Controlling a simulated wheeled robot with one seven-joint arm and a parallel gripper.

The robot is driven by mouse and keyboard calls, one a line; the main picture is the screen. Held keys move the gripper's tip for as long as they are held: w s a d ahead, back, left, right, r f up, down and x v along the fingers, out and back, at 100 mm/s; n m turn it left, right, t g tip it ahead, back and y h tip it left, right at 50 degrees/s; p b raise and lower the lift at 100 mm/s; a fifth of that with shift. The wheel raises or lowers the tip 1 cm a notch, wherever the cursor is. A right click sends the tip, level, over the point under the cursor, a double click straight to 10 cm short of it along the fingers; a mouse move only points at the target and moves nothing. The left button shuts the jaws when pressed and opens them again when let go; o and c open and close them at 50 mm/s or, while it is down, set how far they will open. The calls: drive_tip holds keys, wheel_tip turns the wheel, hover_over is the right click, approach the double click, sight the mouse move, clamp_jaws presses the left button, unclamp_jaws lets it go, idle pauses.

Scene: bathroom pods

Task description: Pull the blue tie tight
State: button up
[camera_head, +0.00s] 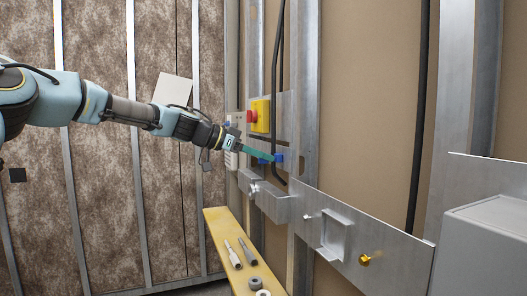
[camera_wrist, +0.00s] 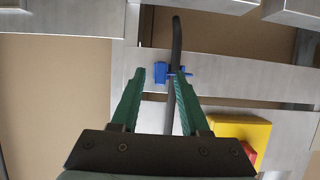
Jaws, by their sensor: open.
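The blue tie (camera_wrist: 160,73) sits around a black cable (camera_wrist: 176,40) against a grey metal rail in the wrist view. Its square head is left of the cable and a short end shows to the right. In the head view the blue tie (camera_head: 279,158) is at the rail, just beyond my fingertips. My gripper (camera_wrist: 160,76) has green fingers, spread apart. The right fingertip is near the cable and overlaps part of the tie in the picture; I cannot tell whether they touch. In the head view my gripper (camera_head: 266,156) reaches in from the left.
A yellow box with a red button (camera_head: 259,115) is mounted just above my gripper. A yellow shelf (camera_head: 222,226) below holds tools and rings. Metal brackets (camera_head: 268,200) project from the rail. A grey box (camera_head: 490,240) stands at the right.

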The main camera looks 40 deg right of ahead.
drive_tip(key=shift+s+d+f, duration=0.15)
drive_tip(key=shift+d, duration=0.2)
drive_tip(key=shift+c, duration=0.2)
clamp_jaws()
idle(1.0)
